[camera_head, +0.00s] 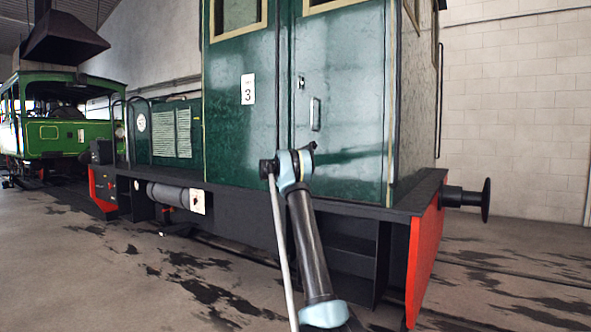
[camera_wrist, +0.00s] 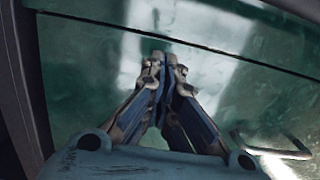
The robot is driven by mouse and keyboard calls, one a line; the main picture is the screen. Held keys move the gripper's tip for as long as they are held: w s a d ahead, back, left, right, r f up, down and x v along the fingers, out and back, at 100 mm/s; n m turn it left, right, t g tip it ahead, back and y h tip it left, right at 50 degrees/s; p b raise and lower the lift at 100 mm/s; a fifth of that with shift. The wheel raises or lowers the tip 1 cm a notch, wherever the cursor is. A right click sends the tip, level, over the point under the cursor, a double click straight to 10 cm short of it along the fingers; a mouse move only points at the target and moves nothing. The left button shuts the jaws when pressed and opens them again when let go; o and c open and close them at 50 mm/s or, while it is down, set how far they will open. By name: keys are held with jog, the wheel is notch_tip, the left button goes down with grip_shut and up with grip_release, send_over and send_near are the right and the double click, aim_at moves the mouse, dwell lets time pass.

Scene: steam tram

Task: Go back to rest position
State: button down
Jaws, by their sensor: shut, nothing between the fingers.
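My gripper (camera_wrist: 164,72) is in the middle of the wrist view, its two fingers closed together with nothing between them. Behind the fingertips is the green door panel of the steam tram, which also shows in the head view (camera_head: 345,90); I cannot tell whether the fingertips touch it. A metal door handle (camera_wrist: 275,150) is at the lower right of the wrist view and also shows in the head view (camera_head: 315,114). In the head view my arm rises in front of the tram, and my gripper cannot be made out clearly there.
The tram's dark running board (camera_head: 250,201) and red buffer beam (camera_head: 425,255) jut out low, with a black buffer (camera_head: 486,200) at the right. A second green tram (camera_head: 60,130) stands at the far left. The stained floor (camera_head: 90,270) at the left front is clear.

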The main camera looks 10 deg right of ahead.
jog(key=s+a+r+n+t+y, duration=0.2)
jog(key=s+a+r+n+y, duration=0.3)
jog(key=s, duration=0.4)
jog(key=s+a+r+n+t+y, duration=0.3)
jog(key=s+a+r+n, duration=0.25)
jog(key=s+a, duration=0.25)
jog(key=s+a+f+n+g+y, duration=0.2)
jog(key=s+a+n+y, duration=0.15)
jog(key=s, duration=0.55)
jog(key=s+a+f+n+g+y, duration=0.1)
jog(key=s+a+f+n+y, duration=0.3)
jog(key=s, duration=0.6)
jog(key=s+f+n+g, duration=0.3)
jog(key=s+f, duration=0.4)
jog(key=s, duration=0.5)
jog(key=s+f+n+g, duration=0.3)
jog(key=s+f, duration=0.4)
jog(key=s, duration=0.4)
jog(key=s+d+f+n+g+h, duration=0.1)
jog(key=s+d+f+g, duration=0.3)
jog(key=s+f, duration=0.8)
jog(key=s+d+f+g+h, duration=0.3)
jog(key=s+f, duration=1)
jog(key=s, duration=0.7)
jog(key=d+g, duration=0.1)
jog(key=d, duration=0.1)
jog(key=shift+d+n, duration=0.35)
jog(key=shift+n, duration=0.05)
jog(key=shift+h, duration=0.25)
